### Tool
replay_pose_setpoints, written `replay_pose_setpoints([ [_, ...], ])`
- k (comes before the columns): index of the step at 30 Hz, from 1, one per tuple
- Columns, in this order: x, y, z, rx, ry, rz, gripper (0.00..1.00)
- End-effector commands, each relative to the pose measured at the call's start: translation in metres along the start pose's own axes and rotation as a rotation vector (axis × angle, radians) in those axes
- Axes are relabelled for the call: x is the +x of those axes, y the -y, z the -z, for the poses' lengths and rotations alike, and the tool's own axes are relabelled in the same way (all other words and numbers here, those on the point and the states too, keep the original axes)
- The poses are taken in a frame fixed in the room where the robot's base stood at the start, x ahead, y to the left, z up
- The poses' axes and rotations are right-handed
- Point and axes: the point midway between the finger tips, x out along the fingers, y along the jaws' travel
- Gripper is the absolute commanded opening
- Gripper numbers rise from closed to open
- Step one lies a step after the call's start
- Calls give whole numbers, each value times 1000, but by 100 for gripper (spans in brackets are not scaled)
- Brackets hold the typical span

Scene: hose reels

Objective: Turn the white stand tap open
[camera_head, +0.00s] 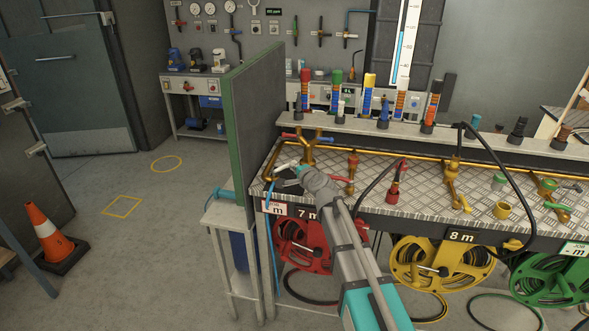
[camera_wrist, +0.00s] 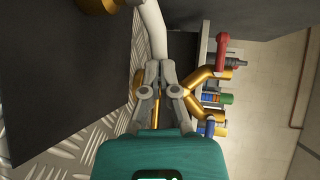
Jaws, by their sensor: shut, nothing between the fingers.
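My gripper (camera_head: 291,178) is at the left end of the bench, low over the metal tread plate, beside the upright dark panel. In the wrist view my gripper (camera_wrist: 160,66) is shut with nothing between its fingers. A white tap lever (camera_wrist: 152,28) runs up from just beyond the fingertips; I cannot tell whether they touch it. In the head view the white lever (camera_head: 286,167) shows as a small pale bar by the gripper. The brass pipework of the stand (camera_wrist: 205,75) is right of the fingers. The tap's body is partly hidden behind the fingers.
A red handle (camera_wrist: 221,48) is close on the right in the wrist view. The dark panel (camera_head: 262,115) with a green edge rises left of the gripper.

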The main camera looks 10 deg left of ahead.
Motion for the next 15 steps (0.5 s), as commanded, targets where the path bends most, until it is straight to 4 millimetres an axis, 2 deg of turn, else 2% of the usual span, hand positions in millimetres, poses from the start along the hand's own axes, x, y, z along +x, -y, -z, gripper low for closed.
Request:
replay_pose_setpoints([
  [15,28,6,4,-1,0,0,0],
])
